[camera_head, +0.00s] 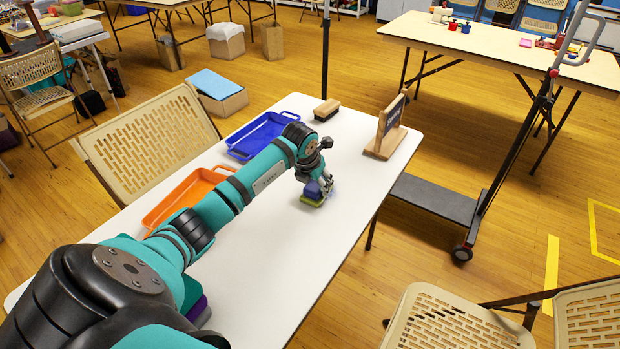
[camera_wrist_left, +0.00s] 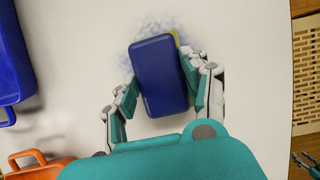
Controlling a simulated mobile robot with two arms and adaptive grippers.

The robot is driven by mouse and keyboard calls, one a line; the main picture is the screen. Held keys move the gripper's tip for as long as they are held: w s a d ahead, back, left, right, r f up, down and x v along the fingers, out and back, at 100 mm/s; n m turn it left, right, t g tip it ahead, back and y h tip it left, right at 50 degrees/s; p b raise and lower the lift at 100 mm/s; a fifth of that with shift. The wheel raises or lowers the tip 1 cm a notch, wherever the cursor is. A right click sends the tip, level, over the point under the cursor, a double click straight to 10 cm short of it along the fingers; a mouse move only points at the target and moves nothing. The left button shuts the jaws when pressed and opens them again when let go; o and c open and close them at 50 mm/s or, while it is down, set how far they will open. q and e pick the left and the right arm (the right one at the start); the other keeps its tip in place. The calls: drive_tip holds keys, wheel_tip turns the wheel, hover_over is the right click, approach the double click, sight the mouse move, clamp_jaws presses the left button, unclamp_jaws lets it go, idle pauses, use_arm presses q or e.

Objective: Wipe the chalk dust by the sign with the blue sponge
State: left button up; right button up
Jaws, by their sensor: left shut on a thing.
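My left gripper (camera_head: 318,188) is shut on the blue sponge (camera_wrist_left: 158,75), its fingers on both long sides. The sponge (camera_head: 312,189) is low at the white table's surface; a yellow-green layer or piece shows under it, and I cannot tell which. Pale blue-grey chalk dust (camera_wrist_left: 150,25) shows on the table beyond and to the left of the sponge in the left wrist view. The small dark sign in a wooden stand (camera_head: 388,132) stands upright on the table, behind and right of the gripper. A part that looks like my right gripper (camera_wrist_left: 305,164) shows at the lower right corner, cut off.
A blue tray (camera_head: 240,153) and an orange tray (camera_head: 158,213) lie along the table's left side. A wooden-backed brush or eraser (camera_head: 326,109) lies near the far edge. A purple item (camera_head: 197,309) is partly hidden by my arm. The table's front right (camera_head: 290,270) is clear.

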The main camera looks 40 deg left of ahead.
use_arm(q)
drive_tip(key=shift+d, duration=0.55)
drive_tip(key=shift+w+d+f+p, duration=0.1)
drive_tip(key=shift+d+p, duration=0.25)
drive_tip(key=shift+d, duration=0.9)
drive_tip(key=shift+w+d+p, duration=0.2)
drive_tip(key=shift+d+p, duration=0.1)
drive_tip(key=shift+d, duration=1.45)
drive_tip(key=shift+w+b, duration=0.7)
drive_tip(key=shift+w, duration=0.25)
drive_tip(key=shift+s+a+b, duration=0.2)
drive_tip(key=shift+a+b, duration=0.15)
drive_tip(key=shift+a, duration=1.45)
drive_tip(key=shift+s+a+b, duration=0.15)
drive_tip(key=shift+a+b, duration=0.05)
drive_tip(key=shift+a, duration=0.8)
drive_tip(key=shift+s+a+b, duration=0.1)
drive_tip(key=shift+a+b, duration=0.1)
drive_tip(key=shift+a, duration=0.75)
